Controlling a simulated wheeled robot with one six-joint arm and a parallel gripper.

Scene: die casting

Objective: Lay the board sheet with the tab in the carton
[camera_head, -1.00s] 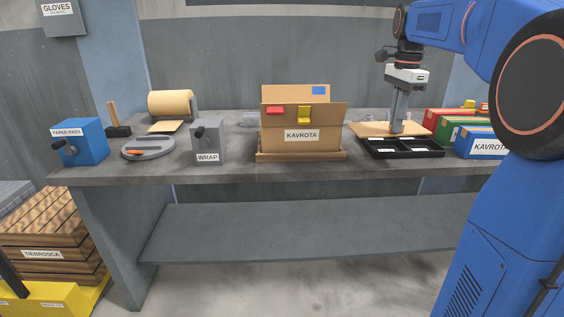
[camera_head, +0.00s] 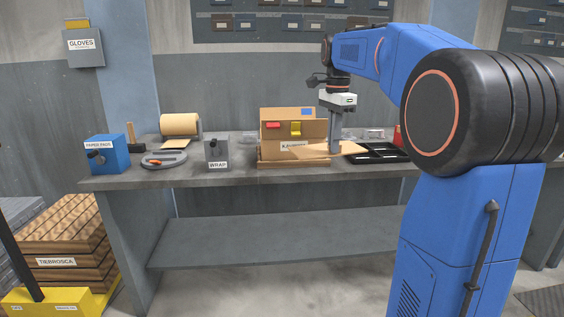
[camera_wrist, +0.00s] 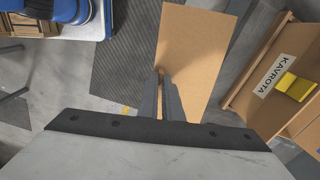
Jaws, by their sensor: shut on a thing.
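The tan board sheet (camera_head: 312,153) is in my gripper (camera_head: 335,151), in front of the carton's lower right part in the head view. In the wrist view the sheet (camera_wrist: 195,55) is a long flat panel beyond my shut fingers (camera_wrist: 166,82), which grip it near one edge. I cannot make out a tab on it. The open cardboard carton (camera_head: 275,138) stands upright on the bench, its KAVROTA label partly covered by the sheet. Its flaps carry red and yellow clips. In the wrist view the carton (camera_wrist: 260,72) is right of the sheet, apart from it.
A black divided tray (camera_head: 380,157) lies right of my gripper. A grey wrap box (camera_head: 217,153), a round grey dish (camera_head: 164,159), a paper roll (camera_head: 180,125) and a blue paper pads box (camera_head: 108,155) stand on the left. Bare bench shows along the front edge.

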